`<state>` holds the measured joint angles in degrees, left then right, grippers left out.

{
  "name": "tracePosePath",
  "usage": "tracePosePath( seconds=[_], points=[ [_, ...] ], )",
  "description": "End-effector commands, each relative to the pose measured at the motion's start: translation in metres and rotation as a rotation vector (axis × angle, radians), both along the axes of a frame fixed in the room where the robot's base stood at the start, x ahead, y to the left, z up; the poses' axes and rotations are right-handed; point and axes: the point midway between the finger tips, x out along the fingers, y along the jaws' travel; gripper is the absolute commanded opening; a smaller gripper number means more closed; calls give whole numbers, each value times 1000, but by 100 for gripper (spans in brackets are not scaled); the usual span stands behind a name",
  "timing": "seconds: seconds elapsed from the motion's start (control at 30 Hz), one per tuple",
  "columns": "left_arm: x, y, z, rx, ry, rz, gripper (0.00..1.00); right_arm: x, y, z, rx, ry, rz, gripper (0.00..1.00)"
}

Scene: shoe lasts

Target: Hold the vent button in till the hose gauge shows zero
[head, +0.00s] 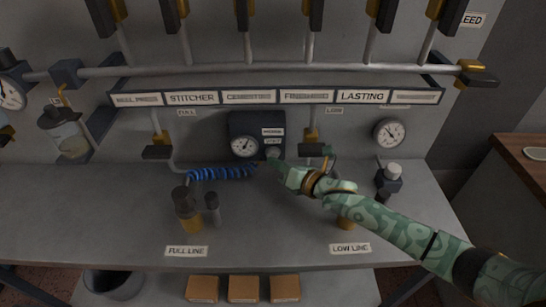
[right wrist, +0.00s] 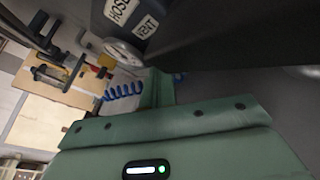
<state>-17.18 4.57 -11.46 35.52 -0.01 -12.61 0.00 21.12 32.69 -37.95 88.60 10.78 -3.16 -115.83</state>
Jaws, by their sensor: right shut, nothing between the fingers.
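The dark hose gauge box (head: 257,122) is on the back wall panel in the head view. The round white hose gauge (head: 244,146) is on its left; its needle is off to one side, but the value is too small to read. The vent button (head: 273,152) is at the box's lower right, below the VENT label. My right gripper (head: 272,165) is shut and empty, its tip close at the button; I cannot tell whether it touches or presses. In the right wrist view, the shut fingers (right wrist: 157,88) point at the box beside a round silver rim, likely the gauge. My left gripper is out of view.
A coiled blue hose (head: 222,174) runs left of the box. A dark brass-based fitting (head: 187,209) stands on the bench to the left, and a grey-capped valve (head: 390,178) to the right. Another gauge (head: 389,133) is on the panel. The bench front (head: 285,245) is clear between labels.

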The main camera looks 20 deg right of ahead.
Motion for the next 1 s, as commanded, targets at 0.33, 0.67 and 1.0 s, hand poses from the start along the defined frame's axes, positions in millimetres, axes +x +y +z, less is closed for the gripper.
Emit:
tracePosePath(
  seconds=[0.33, 0.67, 1.0],
  points=[
    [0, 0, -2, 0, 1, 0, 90, 5, -1, 1, 1, -1, 0, 0],
    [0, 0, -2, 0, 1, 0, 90, 5, -2, 1, 0, -1, -1, 0],
    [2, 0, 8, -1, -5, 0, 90, -9, 2, 2, 0, 0, 1, 0]
  ],
)
